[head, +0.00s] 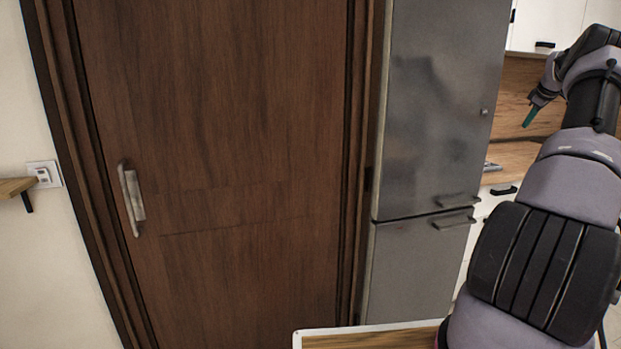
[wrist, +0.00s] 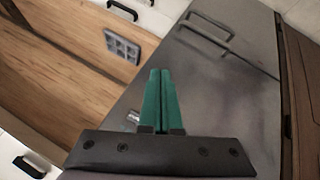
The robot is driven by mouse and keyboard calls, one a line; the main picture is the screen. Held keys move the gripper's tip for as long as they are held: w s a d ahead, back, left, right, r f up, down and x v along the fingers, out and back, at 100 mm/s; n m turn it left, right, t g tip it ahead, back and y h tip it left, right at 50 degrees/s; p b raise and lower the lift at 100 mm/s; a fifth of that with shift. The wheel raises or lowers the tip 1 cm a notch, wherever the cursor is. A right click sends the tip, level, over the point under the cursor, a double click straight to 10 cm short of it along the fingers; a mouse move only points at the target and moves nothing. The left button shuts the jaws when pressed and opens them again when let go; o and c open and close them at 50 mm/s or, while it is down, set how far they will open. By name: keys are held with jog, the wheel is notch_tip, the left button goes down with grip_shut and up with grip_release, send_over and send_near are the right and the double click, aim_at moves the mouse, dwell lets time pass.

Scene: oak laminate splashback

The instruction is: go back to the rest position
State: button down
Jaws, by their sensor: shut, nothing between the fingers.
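My gripper (head: 530,115) is at the upper right of the head view, at the end of my raised arm. Its green fingers point down and to the left there. In the wrist view my gripper (wrist: 161,78) shows its two green fingers close together, with nothing between them. Behind the fingers in that view is the grey fridge (wrist: 225,95). No object is held.
A brown wooden door (head: 215,170) with a metal handle (head: 131,200) fills the middle left. The grey fridge (head: 435,110) stands right of it. A wooden top with a white edge (head: 370,338) is at the bottom. A wall switch (head: 44,174) is at left.

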jog(key=w+a+r, duration=0.1)
jog(key=a+r, duration=0.3)
jog(key=a, duration=0.5)
jog(key=w+a+r, duration=0.1)
jog(key=a+r, duration=0.4)
jog(key=a, duration=0.4)
jog(key=s+a+r+m, duration=0.1)
jog(key=s+a+r, duration=0.15)
jog(key=a, duration=0.45)
jog(key=s+a+r+m+y, duration=0.1)
jog(key=s+a+r, duration=0.15)
jog(key=a, duration=0.45)
jog(key=s+a+r, duration=0.2)
jog(key=s+a, duration=0.2)
jog(key=a, duration=0.2)
jog(key=s+a+f+m+y, duration=0.1)
jog(key=s+a+m, duration=0.2)
jog(key=s+a, duration=0.75)
jog(key=s+a+f+m+y, duration=0.1)
jog(key=s+a+m, duration=0.1)
jog(key=s+a, duration=0.8)
jog(key=s+f+m+y, duration=0.1)
jog(key=s+f, duration=0.5)
jog(key=s, duration=0.8)
jog(key=shift+a+m, duration=0.35)
jog(key=shift+m, duration=0.45)
jog(key=shift+f, duration=0.1)
